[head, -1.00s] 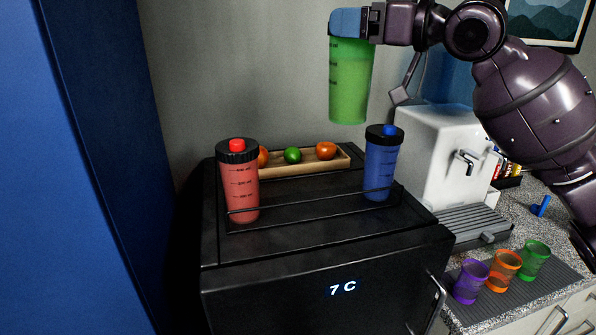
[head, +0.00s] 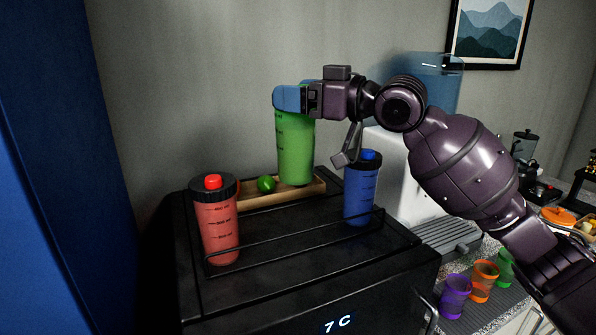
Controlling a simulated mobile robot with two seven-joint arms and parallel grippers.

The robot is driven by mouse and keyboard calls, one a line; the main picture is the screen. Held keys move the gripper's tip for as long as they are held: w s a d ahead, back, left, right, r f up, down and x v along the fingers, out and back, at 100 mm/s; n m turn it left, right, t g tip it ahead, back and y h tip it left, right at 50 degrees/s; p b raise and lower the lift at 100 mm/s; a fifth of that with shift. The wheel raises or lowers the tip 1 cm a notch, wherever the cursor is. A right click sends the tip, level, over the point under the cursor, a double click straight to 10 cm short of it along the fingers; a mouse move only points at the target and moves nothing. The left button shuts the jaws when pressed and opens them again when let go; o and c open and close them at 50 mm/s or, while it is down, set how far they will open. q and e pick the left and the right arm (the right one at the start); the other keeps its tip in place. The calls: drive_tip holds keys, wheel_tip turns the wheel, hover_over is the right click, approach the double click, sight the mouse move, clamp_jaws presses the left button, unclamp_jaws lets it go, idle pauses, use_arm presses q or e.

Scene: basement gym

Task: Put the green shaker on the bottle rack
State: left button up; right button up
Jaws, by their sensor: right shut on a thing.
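The green shaker (head: 295,150) hangs upright from my right gripper (head: 290,98), whose blue fingers are shut around its top and hide its lid. The bottle rack (head: 300,243) is a low black frame with thin rails on top of the black fridge. A red shaker (head: 217,230) stands at the rack's left end and a blue shaker (head: 359,192) at its right end, with an empty gap between them. In the picture the green shaker's base is above that gap, overlapping the wooden tray behind. My left gripper is not in view.
The wooden tray (head: 250,197) with a green fruit (head: 266,184) lies behind the rack. A white dispenser (head: 395,170) stands at the right, partly behind my arm. Purple (head: 455,296), orange (head: 484,281) and green cups stand lower right. A blue panel fills the left side.

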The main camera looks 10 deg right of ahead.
sight(312, 170)
wheel_tip(312, 170, down, 9)
drive_tip(key=shift+f, duration=0.1)
wheel_tip(312, 170, down, 4)
drive_tip(key=shift+r, duration=0.2)
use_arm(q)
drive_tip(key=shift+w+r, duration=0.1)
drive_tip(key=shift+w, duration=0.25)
use_arm(e)
drive_tip(key=shift+f, duration=0.1)
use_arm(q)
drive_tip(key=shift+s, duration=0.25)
use_arm(e)
drive_tip(key=o, duration=1.6)
drive_tip(key=shift+f, duration=0.1)
drive_tip(key=shift+c, duration=0.2)
